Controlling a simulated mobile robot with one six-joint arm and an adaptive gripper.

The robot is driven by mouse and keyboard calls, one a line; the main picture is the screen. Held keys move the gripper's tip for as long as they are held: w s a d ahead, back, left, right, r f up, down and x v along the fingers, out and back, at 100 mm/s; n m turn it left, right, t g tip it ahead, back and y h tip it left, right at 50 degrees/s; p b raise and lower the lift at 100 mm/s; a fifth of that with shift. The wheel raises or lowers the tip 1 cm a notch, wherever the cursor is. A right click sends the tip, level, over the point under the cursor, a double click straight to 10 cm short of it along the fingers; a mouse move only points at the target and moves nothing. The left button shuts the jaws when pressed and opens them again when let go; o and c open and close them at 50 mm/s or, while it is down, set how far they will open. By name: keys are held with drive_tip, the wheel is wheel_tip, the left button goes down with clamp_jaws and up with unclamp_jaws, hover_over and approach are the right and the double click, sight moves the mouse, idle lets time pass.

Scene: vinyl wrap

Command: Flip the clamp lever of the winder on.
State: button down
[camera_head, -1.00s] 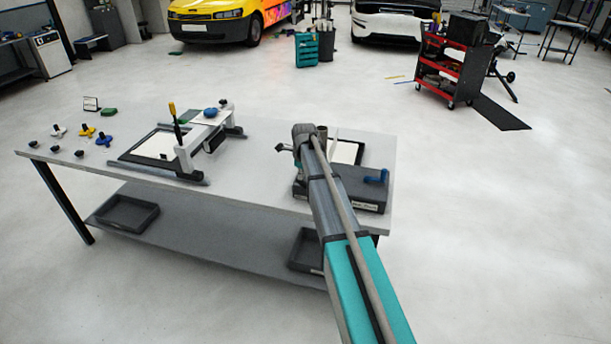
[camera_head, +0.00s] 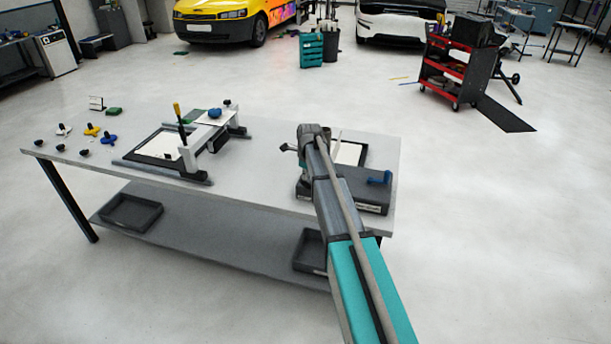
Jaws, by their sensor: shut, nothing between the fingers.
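The winder (camera_head: 358,195) is a dark grey box-like unit near the right end of the grey workbench. A blue lever (camera_head: 379,178) stands up at its right side; I cannot tell whether this is the clamp lever or which position it is in. A pale sheet (camera_head: 349,152) in a dark frame lies behind it. My arm reaches from the bottom right over the left part of the winder, and its wrist hides that part. My gripper is hidden behind the wrist, so its fingers and any contact do not show. A small dark knobbed part (camera_head: 288,147) sticks out left of the wrist.
A white-and-grey frame device (camera_head: 208,137) with a yellow-tipped upright handle stands mid-bench on the workbench (camera_head: 255,180). Several small knobs, blue (camera_head: 107,137) and yellow (camera_head: 92,130) among them, lie at the left. A red tool trolley (camera_head: 447,72) stands behind right. Floor right of the bench is clear.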

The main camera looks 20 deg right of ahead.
wheel_tip(320, 180, up, 12)
drive_tip(key=s+d+p, duration=0.1)
drive_tip(key=s+p, duration=0.2)
drive_tip(key=p, duration=0.8)
drive_tip(key=shift+d+p, duration=0.25)
drive_tip(key=shift+p, duration=0.15)
drive_tip(key=shift+r, duration=0.1)
drive_tip(key=s+a+f+n+b, duration=0.3)
drive_tip(key=s+n, duration=0.5)
drive_tip(key=s, duration=0.2)
drive_tip(key=s+a+f+n+g+b, duration=0.1)
drive_tip(key=s+a+f+n+b, duration=0.2)
drive_tip(key=s+n, duration=0.6)
drive_tip(key=s+a+f+n+b, duration=0.2)
drive_tip(key=s+f+n+b, duration=0.2)
drive_tip(key=s+n, duration=0.4)
drive_tip(key=s+f, duration=0.1)
drive_tip(key=s, duration=0.2)
drive_tip(key=shift+s+a+n+g+b, duration=0.3)
drive_tip(key=shift+s+a+g+b, duration=0.05)
drive_tip(key=shift+a+g+b, duration=0.05)
